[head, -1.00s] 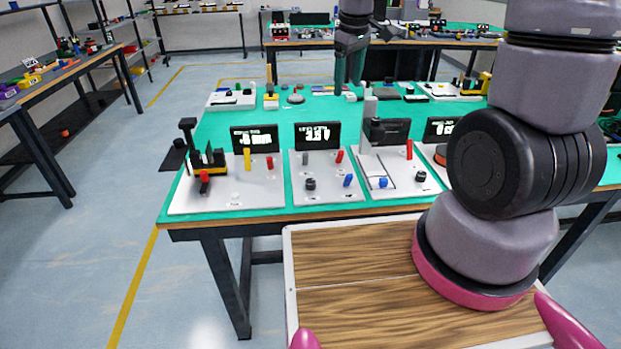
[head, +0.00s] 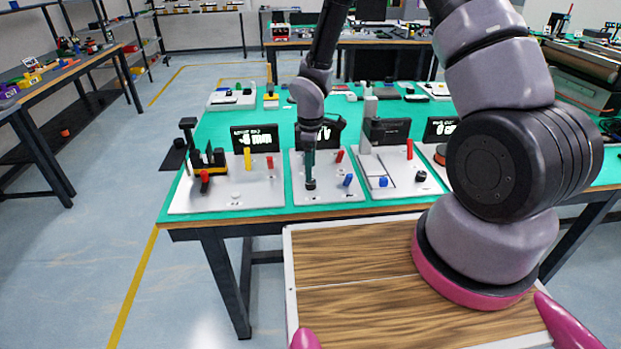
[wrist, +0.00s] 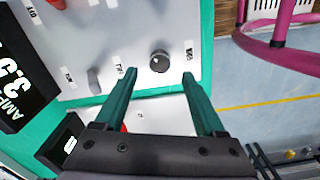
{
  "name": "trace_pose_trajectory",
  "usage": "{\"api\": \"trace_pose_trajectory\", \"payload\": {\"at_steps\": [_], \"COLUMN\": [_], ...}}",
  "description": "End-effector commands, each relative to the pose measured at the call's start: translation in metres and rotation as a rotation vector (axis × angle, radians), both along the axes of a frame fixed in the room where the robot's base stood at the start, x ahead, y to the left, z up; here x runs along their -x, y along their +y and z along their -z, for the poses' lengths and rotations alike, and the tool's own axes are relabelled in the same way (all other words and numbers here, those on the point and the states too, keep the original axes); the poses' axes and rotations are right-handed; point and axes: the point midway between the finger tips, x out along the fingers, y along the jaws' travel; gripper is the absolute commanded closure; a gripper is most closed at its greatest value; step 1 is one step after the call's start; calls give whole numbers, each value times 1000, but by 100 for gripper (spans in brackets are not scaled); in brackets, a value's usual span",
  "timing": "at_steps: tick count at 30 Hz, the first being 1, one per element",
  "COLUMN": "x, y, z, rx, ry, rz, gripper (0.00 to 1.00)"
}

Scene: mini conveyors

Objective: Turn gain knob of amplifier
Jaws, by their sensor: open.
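The amplifier (head: 330,196) is a white board on the green table, with a dark display behind it, partly hidden by my arm in the head view. In the wrist view its display (wrist: 14,68) starts with "AMP" and shows digits. The gain knob (wrist: 160,61) is round and black, near the board's edge. My gripper (head: 309,180) points down over the knob in the head view. In the wrist view my open gripper (wrist: 160,57) has its two green fingers spread, one on each side of the knob. I cannot tell whether the fingertips touch it or the board.
A red lever (head: 339,157) and a blue lever (head: 348,180) stand on the same board. A grey lever (wrist: 93,80) is near the left finger. Neighbouring boards (head: 237,198) with displays and levers stand close on both sides.

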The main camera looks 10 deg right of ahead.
Motion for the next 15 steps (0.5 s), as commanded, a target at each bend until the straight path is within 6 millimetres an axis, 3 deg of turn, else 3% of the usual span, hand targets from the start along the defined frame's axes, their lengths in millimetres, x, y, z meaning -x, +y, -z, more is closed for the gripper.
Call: {"api": "trace_pose_trajectory", "payload": {"at_steps": [6,15], "x": [0,-1], "y": [0,0], "z": [35,48], "rx": [0,0], "ry": [0,-2], "rz": [-1,1], "gripper": [28,28]}}
